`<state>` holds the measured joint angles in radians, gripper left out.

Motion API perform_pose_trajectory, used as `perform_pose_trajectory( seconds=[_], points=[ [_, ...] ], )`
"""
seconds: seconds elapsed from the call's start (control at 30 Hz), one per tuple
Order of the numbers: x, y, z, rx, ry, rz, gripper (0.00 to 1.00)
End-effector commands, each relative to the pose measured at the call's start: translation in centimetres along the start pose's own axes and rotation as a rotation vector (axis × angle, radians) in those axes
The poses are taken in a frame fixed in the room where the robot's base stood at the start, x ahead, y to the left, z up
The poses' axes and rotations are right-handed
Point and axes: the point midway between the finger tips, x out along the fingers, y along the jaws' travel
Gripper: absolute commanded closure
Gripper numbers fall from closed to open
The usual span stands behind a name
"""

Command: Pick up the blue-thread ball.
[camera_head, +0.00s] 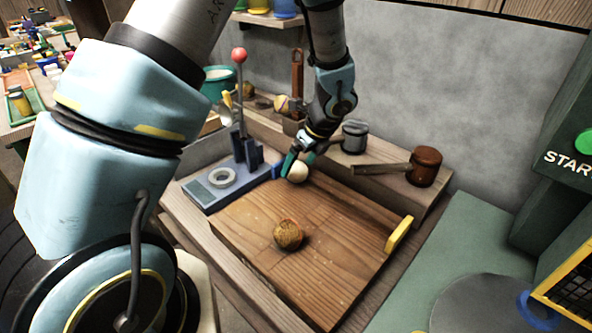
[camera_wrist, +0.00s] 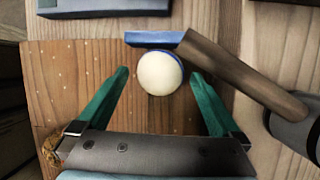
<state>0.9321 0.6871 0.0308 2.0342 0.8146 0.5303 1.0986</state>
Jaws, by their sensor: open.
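A cream ball (camera_head: 298,172) with a blue band lies near the back edge of the wooden board (camera_head: 335,215). In the wrist view the ball (camera_wrist: 160,74) shows the blue band along its upper right edge. I take it for the blue-thread ball. My gripper (camera_head: 293,164) is open just over it and reaches down from behind. In the wrist view the green fingertips of my gripper (camera_wrist: 159,76) stand on either side of the ball, with a gap on both sides. I cannot tell how high above the board they are.
A blue stop (camera_wrist: 152,39) is just beyond the ball. A grey-headed mallet (camera_head: 355,135) has its handle (camera_wrist: 235,72) close by on the right. A brown-patterned ball (camera_head: 288,235) lies nearer on the board. A lever press (camera_head: 240,170) stands left.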

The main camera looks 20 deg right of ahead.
Motion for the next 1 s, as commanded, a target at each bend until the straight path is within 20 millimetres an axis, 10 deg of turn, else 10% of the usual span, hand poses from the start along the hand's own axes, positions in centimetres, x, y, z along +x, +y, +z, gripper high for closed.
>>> perform_pose_trajectory(
  seconds=[0.4, 1.0],
  points=[
    [2.0, -0.1, 0.0, -0.001, 0.000, -0.001, 0.00],
    [2.0, -0.1, 0.0, -0.001, 0.000, -0.001, 0.66]
  ],
)
